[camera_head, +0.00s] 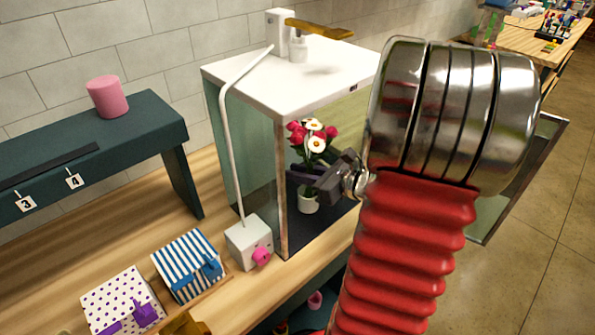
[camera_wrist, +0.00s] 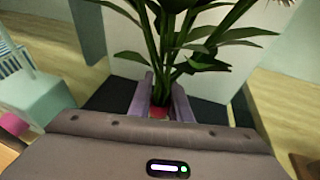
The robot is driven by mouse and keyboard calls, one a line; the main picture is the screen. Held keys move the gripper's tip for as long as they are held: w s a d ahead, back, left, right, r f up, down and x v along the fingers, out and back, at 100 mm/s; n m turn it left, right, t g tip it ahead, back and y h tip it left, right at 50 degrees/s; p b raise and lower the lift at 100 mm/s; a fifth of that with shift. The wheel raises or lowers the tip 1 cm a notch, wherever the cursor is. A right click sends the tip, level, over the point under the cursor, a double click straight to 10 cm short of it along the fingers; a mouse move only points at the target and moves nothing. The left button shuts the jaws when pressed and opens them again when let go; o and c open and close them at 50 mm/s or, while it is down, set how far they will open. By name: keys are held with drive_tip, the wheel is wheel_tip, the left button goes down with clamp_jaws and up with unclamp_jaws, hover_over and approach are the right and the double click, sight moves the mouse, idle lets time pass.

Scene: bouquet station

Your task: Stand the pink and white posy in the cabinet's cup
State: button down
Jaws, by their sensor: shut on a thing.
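The posy (camera_head: 315,143), with deep pink and white flowers over green leaves, is upright inside the glass cabinet (camera_head: 340,60). My gripper (camera_head: 318,178) reaches into the cabinet and is shut on the posy's stems. In the wrist view the posy's leaves and stems (camera_wrist: 165,45) rise above my gripper (camera_wrist: 160,103), with a red patch between the jaws.
The cabinet's door (camera_head: 525,180) seems to stand open at the right. A white box with a pink knob (camera_head: 261,257) stands by the cabinet's front left corner. Striped (camera_head: 190,262) and dotted (camera_head: 122,297) boxes sit farther left. A dark shelf (camera_head: 100,150) holds a pink cylinder (camera_head: 107,97).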

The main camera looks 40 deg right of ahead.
drive_tip(key=shift+f, duration=0.2)
idle(0.3)
drive_tip(key=c, duration=1.6)
unclamp_jaws()
drive_tip(key=shift+o, duration=0.4)
drive_tip(key=o, duration=0.5)
drive_tip(key=v, duration=0.9)
idle(0.4)
